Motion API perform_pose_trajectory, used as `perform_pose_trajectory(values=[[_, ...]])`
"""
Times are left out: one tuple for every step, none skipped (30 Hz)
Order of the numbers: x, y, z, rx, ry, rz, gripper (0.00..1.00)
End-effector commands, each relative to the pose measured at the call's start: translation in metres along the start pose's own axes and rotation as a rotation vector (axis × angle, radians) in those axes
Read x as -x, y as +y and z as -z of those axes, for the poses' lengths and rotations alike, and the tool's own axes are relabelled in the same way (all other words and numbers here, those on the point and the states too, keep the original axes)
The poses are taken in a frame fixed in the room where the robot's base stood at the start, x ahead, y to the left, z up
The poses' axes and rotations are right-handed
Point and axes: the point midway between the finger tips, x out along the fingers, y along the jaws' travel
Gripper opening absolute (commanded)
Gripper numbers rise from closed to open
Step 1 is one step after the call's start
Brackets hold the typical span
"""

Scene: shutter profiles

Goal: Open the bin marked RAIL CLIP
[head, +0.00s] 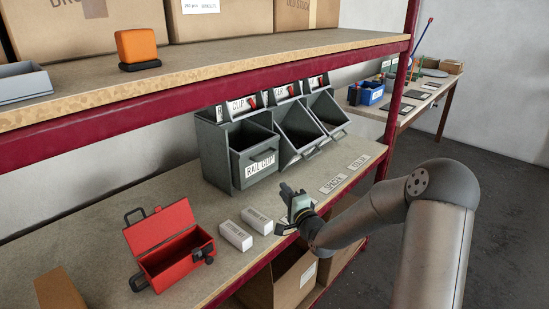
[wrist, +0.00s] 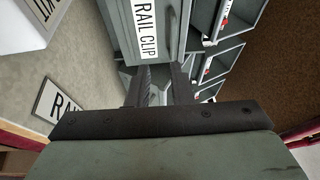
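The bin marked RAIL CLIP (head: 240,165) is the leftmost of three grey bins on the lower shelf in the head view. Its front looks nearly upright, with a dark opening showing above it. The white label RAIL CLIP (wrist: 146,30) and a grey bar handle (wrist: 174,32) beside it show at the top of the wrist view. My gripper (head: 287,190) is in front of the bin, low over the shelf. Its two dark fingers (wrist: 159,84) are apart, pointing toward the bin front, with nothing visibly held. Contact with the handle cannot be seen.
Two more grey bins (head: 297,135) to the right have fronts tilted out. A red open toolbox (head: 165,237) and white boxes (head: 235,236) lie left of my gripper. Flat labels (head: 333,184) lie to its right. The upper shelf (head: 200,68) overhangs the bins.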

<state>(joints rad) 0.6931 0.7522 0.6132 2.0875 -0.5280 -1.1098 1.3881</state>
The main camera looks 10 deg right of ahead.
Motion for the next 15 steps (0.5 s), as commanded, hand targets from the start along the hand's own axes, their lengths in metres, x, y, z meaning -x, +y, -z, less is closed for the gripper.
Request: perform_pose_trajectory(values=[[0.0, -0.001, 0.006, -0.047, 0.01, 0.048, 0.2], [-0.001, -0.003, 0.008, -0.067, 0.014, 0.07, 0.2], [-0.001, -0.004, 0.011, -0.085, 0.017, 0.089, 0.2], [-0.002, -0.006, 0.011, -0.094, 0.018, 0.1, 0.2], [-0.004, -0.007, 0.012, -0.099, 0.019, 0.106, 0.2], [-0.007, -0.008, 0.012, -0.101, 0.019, 0.11, 0.2], [-0.01, -0.009, 0.012, -0.101, 0.018, 0.11, 0.2], [-0.013, -0.009, 0.011, -0.1, 0.017, 0.109, 0.2], [-0.019, -0.01, 0.012, -0.099, 0.017, 0.108, 0.2], [-0.025, -0.011, 0.012, -0.099, 0.017, 0.108, 0.2], [-0.03, -0.012, 0.011, -0.098, 0.017, 0.109, 0.2], [-0.039, -0.012, 0.011, -0.098, 0.016, 0.108, 0.2], [-0.045, -0.013, 0.012, -0.098, 0.017, 0.108, 0.2], [-0.052, -0.014, 0.012, -0.097, 0.017, 0.108, 0.2], [-0.061, -0.015, 0.012, -0.097, 0.017, 0.107, 0.2]])
